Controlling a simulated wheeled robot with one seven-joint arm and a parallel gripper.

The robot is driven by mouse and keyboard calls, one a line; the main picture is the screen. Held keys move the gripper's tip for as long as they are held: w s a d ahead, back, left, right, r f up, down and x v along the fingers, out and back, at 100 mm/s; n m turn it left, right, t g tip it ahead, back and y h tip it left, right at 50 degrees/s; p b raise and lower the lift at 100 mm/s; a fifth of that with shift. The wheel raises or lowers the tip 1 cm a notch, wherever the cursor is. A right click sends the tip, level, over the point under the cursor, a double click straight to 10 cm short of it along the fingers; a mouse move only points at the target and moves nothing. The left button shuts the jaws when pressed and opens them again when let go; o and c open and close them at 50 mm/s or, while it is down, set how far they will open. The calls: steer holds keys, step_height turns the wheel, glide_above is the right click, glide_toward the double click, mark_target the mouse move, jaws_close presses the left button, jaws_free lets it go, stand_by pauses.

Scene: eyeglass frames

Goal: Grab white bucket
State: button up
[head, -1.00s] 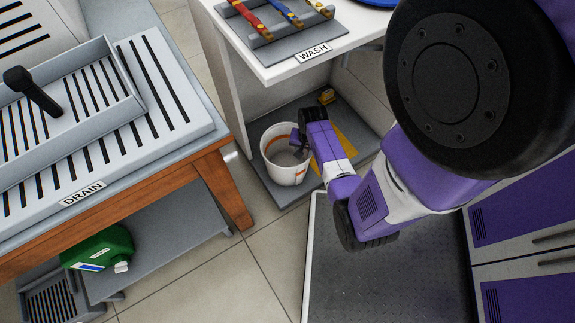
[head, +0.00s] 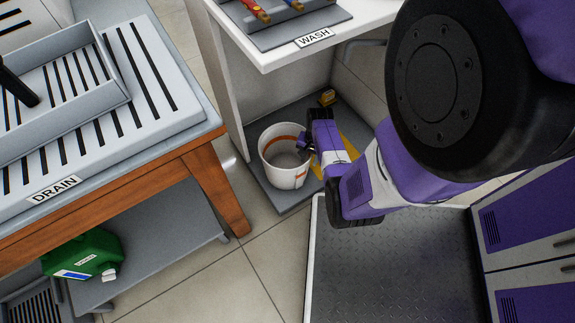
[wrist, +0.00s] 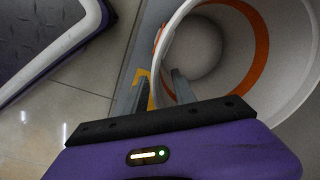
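The white bucket (head: 283,176) with orange stripes stands upright on the grey lower shelf under the WASH counter. Its open mouth and orange inner band show large in the wrist view (wrist: 307,85). My gripper (head: 304,147) is at the bucket's right rim in the head view. In the wrist view my gripper (wrist: 160,88) is open, with a gap between its fingers. The left finger is outside the bucket and the right finger is over its inside, with the rim between them. Whether either finger touches the wall cannot be told.
The WASH counter (head: 345,35) overhangs the shelf. The DRAIN table (head: 150,165) stands left, with a green jug (head: 85,255) below.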

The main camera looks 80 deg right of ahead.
steer(key=shift+f, duration=0.1)
jaws_close()
stand_by(1.3)
